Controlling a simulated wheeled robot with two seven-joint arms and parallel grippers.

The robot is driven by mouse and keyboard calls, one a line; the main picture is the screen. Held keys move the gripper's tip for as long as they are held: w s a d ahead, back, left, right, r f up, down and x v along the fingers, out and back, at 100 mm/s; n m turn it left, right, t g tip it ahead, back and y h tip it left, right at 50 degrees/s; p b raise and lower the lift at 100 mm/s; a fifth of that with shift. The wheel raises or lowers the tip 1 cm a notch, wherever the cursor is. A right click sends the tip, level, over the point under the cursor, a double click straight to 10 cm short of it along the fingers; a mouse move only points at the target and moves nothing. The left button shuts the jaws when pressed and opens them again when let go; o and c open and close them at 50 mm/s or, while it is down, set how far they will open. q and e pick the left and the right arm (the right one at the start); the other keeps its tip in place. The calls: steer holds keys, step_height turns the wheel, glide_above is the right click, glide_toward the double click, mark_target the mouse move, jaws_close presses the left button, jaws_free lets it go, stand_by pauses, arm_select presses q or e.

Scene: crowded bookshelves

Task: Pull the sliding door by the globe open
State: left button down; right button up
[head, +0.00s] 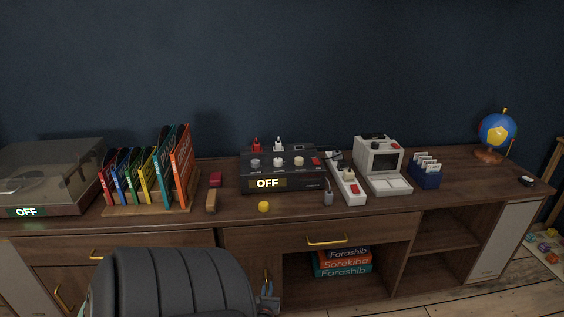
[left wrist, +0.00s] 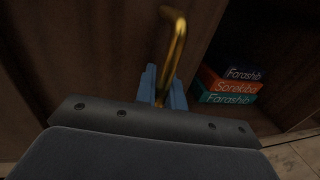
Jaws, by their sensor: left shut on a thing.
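The globe (head: 498,132), blue with colored patches, stands at the right end of the long cabinet's top. Below it, at the cabinet's right end, is a pale sliding door panel (head: 503,240), with open shelves to its left. My left gripper (head: 268,290) is far from this panel, low at the middle of the cabinet. Its blue fingers (left wrist: 163,88) are shut on a gold upright handle (left wrist: 175,40) of a brown door, left of the compartment with books. The handle's lower part is hidden between the fingers. My right gripper is not in view.
Stacked books (head: 343,262) lie in the open middle compartment. A turntable (head: 50,175), upright records, a control box (head: 283,170) and a small computer (head: 380,160) crowd the top.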

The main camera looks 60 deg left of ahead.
arm_select(q)
steer(key=shift+s+a, duration=0.25)
steer(key=shift+s, duration=0.4)
steer(key=shift+s+a, duration=0.25)
steer(key=shift+s, duration=0.35)
steer(key=c, duration=1.5)
jaws_free()
steer(key=v, duration=0.7)
steer(key=shift+s+d, duration=0.2)
steer(key=shift+d, duration=0.15)
